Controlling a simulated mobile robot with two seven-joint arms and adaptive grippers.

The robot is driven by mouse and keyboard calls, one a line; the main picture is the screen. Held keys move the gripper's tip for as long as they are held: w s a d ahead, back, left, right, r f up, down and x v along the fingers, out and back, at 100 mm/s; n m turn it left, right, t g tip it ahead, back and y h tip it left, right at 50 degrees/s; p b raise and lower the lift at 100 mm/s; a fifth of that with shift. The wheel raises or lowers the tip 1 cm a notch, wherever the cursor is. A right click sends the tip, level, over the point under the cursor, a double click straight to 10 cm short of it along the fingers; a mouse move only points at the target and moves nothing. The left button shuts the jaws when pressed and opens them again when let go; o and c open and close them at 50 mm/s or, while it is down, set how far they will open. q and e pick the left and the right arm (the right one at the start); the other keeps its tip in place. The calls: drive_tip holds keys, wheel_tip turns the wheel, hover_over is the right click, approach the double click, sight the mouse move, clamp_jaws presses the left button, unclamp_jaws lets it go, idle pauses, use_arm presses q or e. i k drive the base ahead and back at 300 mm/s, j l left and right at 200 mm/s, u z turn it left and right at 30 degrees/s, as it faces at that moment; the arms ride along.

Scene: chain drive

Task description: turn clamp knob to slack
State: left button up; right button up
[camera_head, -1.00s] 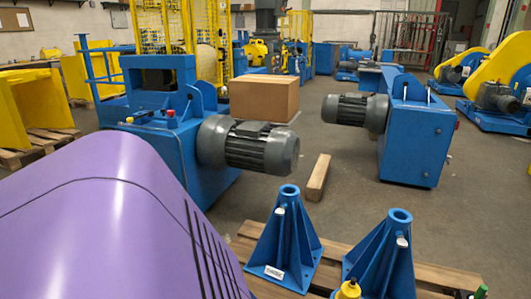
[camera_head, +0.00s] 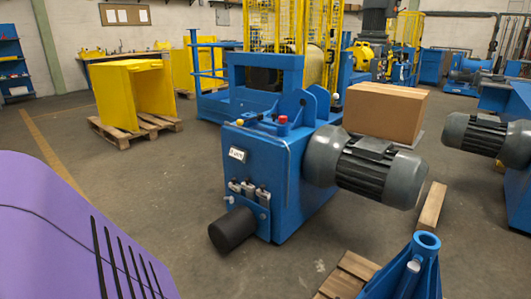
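A blue machine block (camera_head: 283,185) with a grey motor (camera_head: 365,165) on its right side stands in the middle of the head view. On its top are a red knob (camera_head: 283,120) and a small yellow knob (camera_head: 240,123). Its front carries a white label (camera_head: 237,154), several small silver fittings (camera_head: 248,190) and a black cylinder (camera_head: 233,230) sticking out low down. I cannot tell which of these is the clamp knob. Neither of my grippers is in view.
A purple curved surface (camera_head: 60,235) fills the lower left. A blue conical stand (camera_head: 412,270) is at the lower right by a wooden pallet (camera_head: 345,276). A cardboard box (camera_head: 385,112) stands behind the motor. The floor left of the block is clear.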

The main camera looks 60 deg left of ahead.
sight(283, 118)
drive_tip(key=j+u, duration=0.45)
drive_tip(key=j, duration=1.25)
drive_tip(key=i+j+u, duration=0.1)
drive_tip(key=j, duration=0.55)
drive_tip(key=i+j, duration=0.15)
drive_tip(key=j, duration=0.45)
drive_tip(key=j+u, duration=0.1)
drive_tip(key=j, duration=0.5)
drive_tip(key=i, duration=0.05)
